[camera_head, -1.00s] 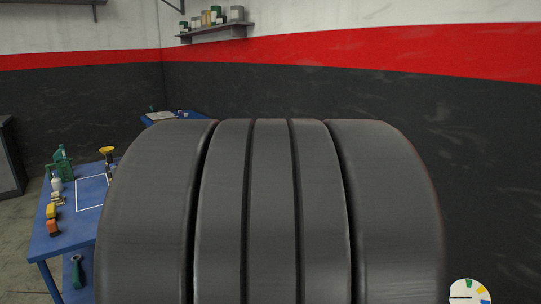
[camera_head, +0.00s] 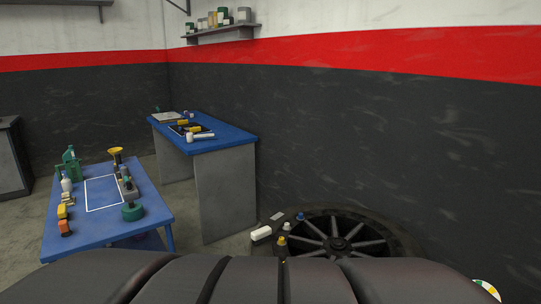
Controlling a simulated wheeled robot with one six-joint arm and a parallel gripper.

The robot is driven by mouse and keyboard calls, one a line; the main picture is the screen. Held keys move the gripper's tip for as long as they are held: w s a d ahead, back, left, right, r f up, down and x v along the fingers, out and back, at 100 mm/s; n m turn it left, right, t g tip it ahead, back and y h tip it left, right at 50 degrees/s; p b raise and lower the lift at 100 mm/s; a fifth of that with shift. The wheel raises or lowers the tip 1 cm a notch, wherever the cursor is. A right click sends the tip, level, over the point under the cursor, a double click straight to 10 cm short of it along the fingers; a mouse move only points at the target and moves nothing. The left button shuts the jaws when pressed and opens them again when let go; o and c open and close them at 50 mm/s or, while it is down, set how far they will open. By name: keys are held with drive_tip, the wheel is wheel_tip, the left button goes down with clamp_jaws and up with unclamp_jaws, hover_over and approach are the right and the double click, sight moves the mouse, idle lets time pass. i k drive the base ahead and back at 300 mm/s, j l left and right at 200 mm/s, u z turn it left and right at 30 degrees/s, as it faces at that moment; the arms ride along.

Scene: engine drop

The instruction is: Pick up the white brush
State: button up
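I cannot pick out the white brush for certain. One small white piece (camera_head: 261,233) lies at the left of a dark spoked wheel (camera_head: 340,244), low by the wall. Another small white thing (camera_head: 202,137) lies at the front of the blue-topped bench (camera_head: 232,137) at the back. Both are too small to tell whether they are brushes. My gripper is not in view, so its state does not show.
A large dark grooved tyre (camera_head: 250,280) fills the bottom of the view, close to me. A blue table (camera_head: 95,225) at the left bears bottles, blocks and a green-based tool (camera_head: 132,210). A wall shelf (camera_head: 222,34) holds cans. Floor shows between table and bench.

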sight(260, 236)
drive_tip(key=j, duration=0.25)
drive_tip(key=i+j+u, duration=0.2)
drive_tip(key=i, duration=0.5)
drive_tip(key=i+j+u, duration=0.25)
drive_tip(key=i, duration=0.4)
drive_tip(key=l, duration=0.1)
